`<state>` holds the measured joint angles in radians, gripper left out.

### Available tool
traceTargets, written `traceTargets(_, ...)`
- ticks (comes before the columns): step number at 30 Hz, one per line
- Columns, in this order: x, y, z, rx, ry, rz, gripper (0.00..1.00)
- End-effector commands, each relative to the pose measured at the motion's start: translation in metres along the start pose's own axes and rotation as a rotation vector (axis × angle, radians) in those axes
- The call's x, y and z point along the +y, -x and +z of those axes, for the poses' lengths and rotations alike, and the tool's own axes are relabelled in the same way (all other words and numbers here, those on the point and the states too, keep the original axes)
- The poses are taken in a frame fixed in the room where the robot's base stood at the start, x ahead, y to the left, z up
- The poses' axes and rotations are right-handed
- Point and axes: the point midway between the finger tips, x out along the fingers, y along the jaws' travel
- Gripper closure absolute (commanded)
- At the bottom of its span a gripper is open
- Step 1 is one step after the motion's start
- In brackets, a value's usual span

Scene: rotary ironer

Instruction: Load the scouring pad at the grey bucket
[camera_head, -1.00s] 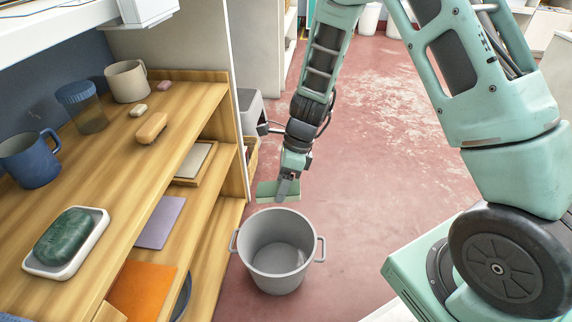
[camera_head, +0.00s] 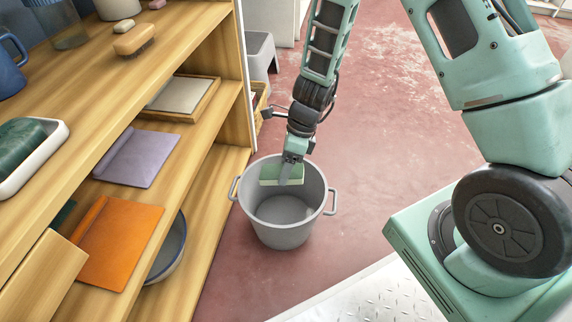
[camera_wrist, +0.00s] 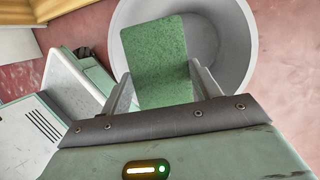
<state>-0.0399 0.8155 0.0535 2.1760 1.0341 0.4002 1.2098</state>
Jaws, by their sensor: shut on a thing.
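The scouring pad (camera_head: 282,174) is a green block with a paler layer. It also shows in the wrist view (camera_wrist: 155,55), between the two fingers. My gripper (camera_head: 290,172) is shut on it; in the wrist view the gripper (camera_wrist: 160,92) has a finger on each side of the pad. The grey bucket (camera_head: 285,237) stands on the red floor with two side handles. In the head view the pad overlaps the bucket's mouth near its far side. The bucket's rim and inside also show behind the pad in the wrist view (camera_wrist: 236,45). Exact pad height is unclear.
A wooden shelf unit (camera_head: 203,68) stands left of the bucket. It holds a brush (camera_head: 134,40), a green soap in a white dish (camera_head: 48,150), a purple folder (camera_head: 138,158) and an orange folder (camera_head: 118,243). A grey stool (camera_head: 260,52) stands behind. Floor to the right is clear.

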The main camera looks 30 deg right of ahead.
Motion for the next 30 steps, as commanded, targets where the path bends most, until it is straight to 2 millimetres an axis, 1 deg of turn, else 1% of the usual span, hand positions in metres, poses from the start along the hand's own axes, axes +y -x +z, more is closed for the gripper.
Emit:
traceTargets(1, -0.003, -0.009, -0.003, 0.000, 0.000, 0.000, 0.56)
traceTargets(11, -0.010, -0.035, -0.010, 0.000, -0.001, 0.001, 0.56)
traceTargets(30, -0.027, -0.091, -0.026, 0.000, -0.001, 0.001, 0.56)
